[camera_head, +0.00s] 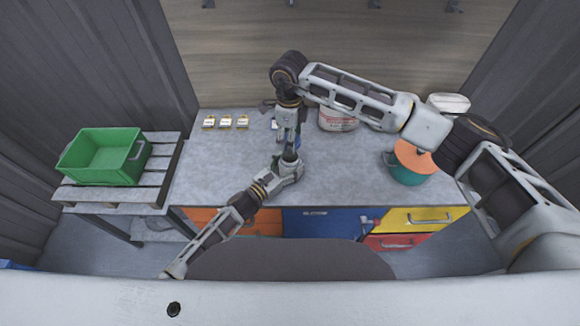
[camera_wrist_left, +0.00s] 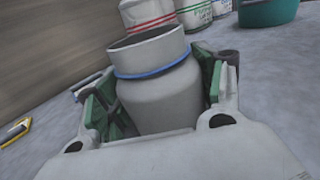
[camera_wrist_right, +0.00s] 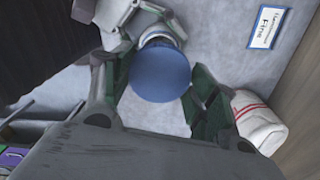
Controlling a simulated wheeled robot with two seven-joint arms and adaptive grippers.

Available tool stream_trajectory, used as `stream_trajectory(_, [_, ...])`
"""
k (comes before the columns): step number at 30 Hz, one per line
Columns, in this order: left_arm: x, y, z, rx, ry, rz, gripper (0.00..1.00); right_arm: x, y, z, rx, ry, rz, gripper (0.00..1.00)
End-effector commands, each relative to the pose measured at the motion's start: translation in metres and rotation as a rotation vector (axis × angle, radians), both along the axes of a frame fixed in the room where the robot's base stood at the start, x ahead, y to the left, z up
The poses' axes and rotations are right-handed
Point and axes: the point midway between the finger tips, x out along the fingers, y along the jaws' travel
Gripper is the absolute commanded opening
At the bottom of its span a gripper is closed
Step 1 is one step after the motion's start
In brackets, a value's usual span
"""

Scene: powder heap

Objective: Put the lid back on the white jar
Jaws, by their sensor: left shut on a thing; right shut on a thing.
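The white jar (camera_wrist_left: 155,95) stands between the fingers of my left gripper (camera_wrist_left: 155,110), which is shut on its body. It has a blue ring below its wide neck, and its top looks open in the left wrist view. The round blue lid (camera_wrist_right: 160,72) is between the green pads of my right gripper (camera_wrist_right: 155,88), shut on it. In the right wrist view the lid covers most of the jar (camera_wrist_right: 160,36) beneath. In the head view my right gripper (camera_head: 287,135) is straight above my left gripper (camera_head: 287,167). The gap between lid and jar cannot be judged.
A white tub (camera_head: 337,119) with red marks stands at the back of the grey table (camera_head: 225,165). A teal bucket (camera_head: 405,173) is at the right. Small cards (camera_head: 226,122) lie at the back left. A green crate (camera_head: 104,157) rests on a pallet. The table's left part is clear.

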Motion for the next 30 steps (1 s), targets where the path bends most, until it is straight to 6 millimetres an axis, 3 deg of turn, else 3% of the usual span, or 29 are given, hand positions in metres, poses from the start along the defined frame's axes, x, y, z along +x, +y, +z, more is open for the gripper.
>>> stream_trajectory(5, [0.0,0.0,0.0,0.0,0.0,0.0,0.25,0.0,0.0,-0.005,-0.001,0.001,0.0,0.47])
stream_trajectory(21, [0.0,0.0,0.0,0.0,0.0,0.0,0.25,0.0,0.0,-0.049,-0.003,0.0,0.0,0.47])
stream_trajectory(30, [0.0,0.0,0.0,0.0,0.0,0.0,0.25,0.0,0.0,-0.05,-0.003,-0.001,0.0,0.47])
